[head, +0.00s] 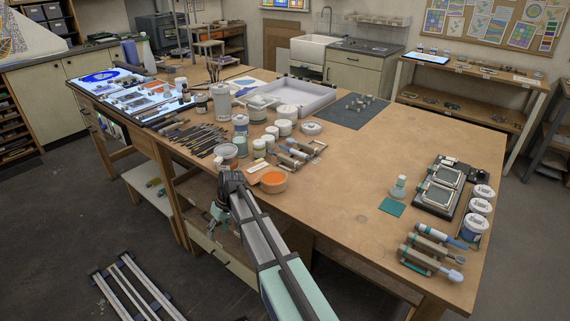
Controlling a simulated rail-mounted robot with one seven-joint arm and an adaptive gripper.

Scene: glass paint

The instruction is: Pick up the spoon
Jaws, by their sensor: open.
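My gripper (215,222) hangs low at the table's near left edge, below the tabletop and beside the drawer front. It is small in the picture and partly hidden by my arm, and it looks open, with nothing seen between its fingers. A spoon-like tool with a pale blue rounded end (455,276) lies on a wooden rest at the near right corner of the table, far to the right of my gripper. It is too small to be sure that it is the spoon. A blue-tipped tool lies just behind it.
The wooden table (360,160) carries several jars, brushes (197,138) and an orange bowl (274,181) near my arm. A black tray (440,187) and white-lidded jars stand at the right. The middle right of the tabletop is clear. A slatted rack (135,285) lies on the floor.

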